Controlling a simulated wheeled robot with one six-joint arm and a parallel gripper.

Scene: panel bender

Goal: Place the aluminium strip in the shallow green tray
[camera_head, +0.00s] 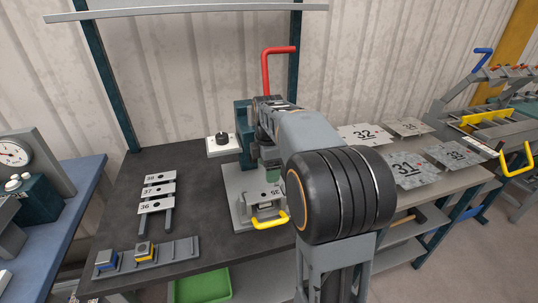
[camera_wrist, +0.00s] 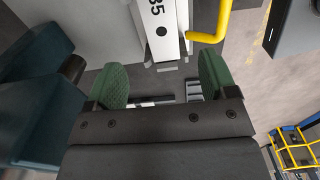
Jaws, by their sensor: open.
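An aluminium strip marked 35 (camera_head: 268,194) lies in the small press fixture (camera_head: 243,213) on the dark bench. It also shows at the top of the wrist view (camera_wrist: 160,25), with a dark hole near its end. My gripper (camera_wrist: 161,82) is open, its two green pads apart with nothing held between them. The strip's end appears just beyond the pads in the wrist view. In the head view my arm hides most of the gripper. The shallow green tray (camera_head: 205,288) is low at the bottom of the head view, partly hidden by the bench.
The fixture has a yellow handle (camera_head: 271,221) in front, also close to the right pad in the wrist view (camera_wrist: 222,20), and a red lever (camera_head: 266,70) above. Strips 36, 37 and 38 (camera_head: 158,190) lie on a rack at left. Numbered plates (camera_head: 408,168) lie at right.

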